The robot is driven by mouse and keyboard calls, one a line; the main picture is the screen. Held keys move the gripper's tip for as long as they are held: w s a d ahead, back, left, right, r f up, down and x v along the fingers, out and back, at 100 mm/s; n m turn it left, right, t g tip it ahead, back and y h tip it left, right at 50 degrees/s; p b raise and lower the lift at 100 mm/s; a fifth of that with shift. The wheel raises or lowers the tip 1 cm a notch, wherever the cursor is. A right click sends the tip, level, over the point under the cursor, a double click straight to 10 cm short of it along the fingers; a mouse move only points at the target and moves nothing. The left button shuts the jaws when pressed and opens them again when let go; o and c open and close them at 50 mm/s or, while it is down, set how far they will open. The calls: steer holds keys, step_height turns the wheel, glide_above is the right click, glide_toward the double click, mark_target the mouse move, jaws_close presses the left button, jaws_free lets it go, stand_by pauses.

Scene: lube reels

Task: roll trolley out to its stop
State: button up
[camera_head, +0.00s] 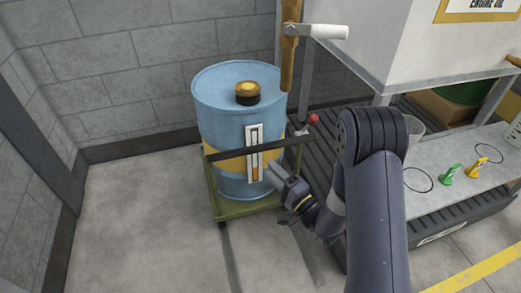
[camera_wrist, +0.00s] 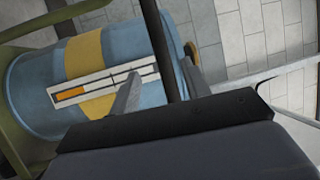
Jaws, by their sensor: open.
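The trolley (camera_head: 248,209) is a low olive-green frame on small wheels, with a black handle bar (camera_head: 236,151) across its front. It carries a blue drum (camera_head: 220,115) with a yellow band, a dark and gold cap and a level gauge (camera_head: 254,153). My gripper (camera_head: 271,171) is open and empty in front of the trolley, close to the bar. In the wrist view the bar (camera_wrist: 163,45) runs between the two open fingers (camera_wrist: 162,72), with the drum (camera_wrist: 35,85) behind. I cannot tell whether the fingertips reach past the bar.
Two dark floor strips (camera_head: 229,258) run forward from the trolley. Clear concrete (camera_head: 140,210) lies to the left, up to the block walls. A bench (camera_head: 455,165) with green and yellow tags stands right, beside a dark slatted platform (camera_head: 322,155). A red-knobbed lever (camera_head: 313,120) is near the drum.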

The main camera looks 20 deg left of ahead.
mark_target(253, 150)
steer(key=b+x, duration=0.1)
steer(key=x, duration=0.9)
steer(key=shift+a+b, duration=0.2)
steer(key=shift+b, duration=0.1)
steer(key=shift+c, duration=0.2)
jaws_close()
